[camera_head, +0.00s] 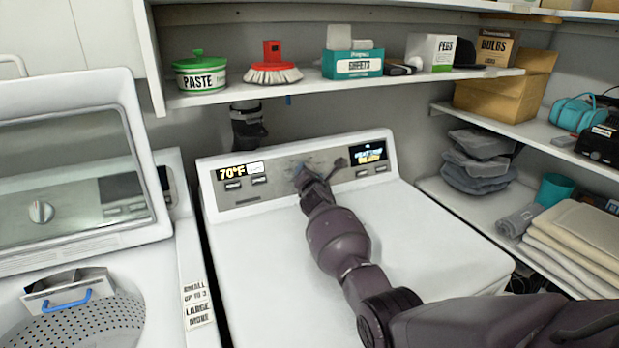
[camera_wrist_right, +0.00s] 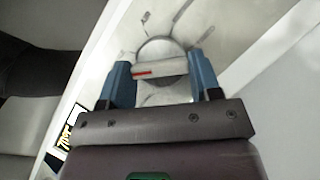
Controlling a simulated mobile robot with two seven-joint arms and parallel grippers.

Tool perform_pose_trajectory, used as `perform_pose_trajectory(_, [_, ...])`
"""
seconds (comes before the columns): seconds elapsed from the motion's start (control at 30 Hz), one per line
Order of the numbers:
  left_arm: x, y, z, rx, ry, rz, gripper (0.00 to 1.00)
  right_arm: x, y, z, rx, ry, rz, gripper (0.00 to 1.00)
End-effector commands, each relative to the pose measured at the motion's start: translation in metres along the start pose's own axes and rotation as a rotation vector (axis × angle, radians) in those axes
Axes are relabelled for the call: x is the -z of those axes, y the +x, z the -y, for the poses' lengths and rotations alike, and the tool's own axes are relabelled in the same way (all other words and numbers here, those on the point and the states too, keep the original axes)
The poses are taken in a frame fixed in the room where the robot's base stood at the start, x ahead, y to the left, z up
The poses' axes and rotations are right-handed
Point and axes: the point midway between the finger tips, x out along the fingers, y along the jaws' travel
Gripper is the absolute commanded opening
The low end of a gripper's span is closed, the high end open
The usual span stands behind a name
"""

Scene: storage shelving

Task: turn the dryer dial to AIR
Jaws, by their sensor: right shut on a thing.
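The dryer (camera_head: 400,225) is the white machine in the middle, with its control panel (camera_head: 215,200) along the back. My right gripper (camera_head: 300,174) is at the middle of the panel and mostly hides the dial in the head view. In the right wrist view my right gripper (camera_wrist_right: 165,80) has its blue fingers on both sides of the dial (camera_wrist_right: 160,50), shut on its raised grip bar. A red mark shows on the left part of the bar.
Displays (camera_head: 238,171) and (camera_head: 367,154) flank the dial, with small buttons below. A shelf (camera_head: 200,100) with a paste tub (camera_head: 200,77), red brush (camera_head: 272,68) and boxes hangs above the panel. An open washer (camera_head: 170,280) stands left. Side shelves (camera_head: 430,190) hold folded cloths.

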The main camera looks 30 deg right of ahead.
Motion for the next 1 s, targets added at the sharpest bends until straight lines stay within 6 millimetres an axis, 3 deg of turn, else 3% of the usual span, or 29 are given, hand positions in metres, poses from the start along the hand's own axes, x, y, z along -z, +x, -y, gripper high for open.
perform_pose_trajectory(0.37, [0.004, -0.001, 0.000, 0.000, 0.000, -0.003, 0.00, -0.001, 0.000, -0.004, 0.163, 0.321, -0.002, 0.34])
perform_pose_trajectory(1.0, [0.027, -0.018, 0.004, 0.003, -0.002, -0.007, 0.00, -0.004, 0.001, -0.007, 0.433, 0.849, -0.002, 0.34])
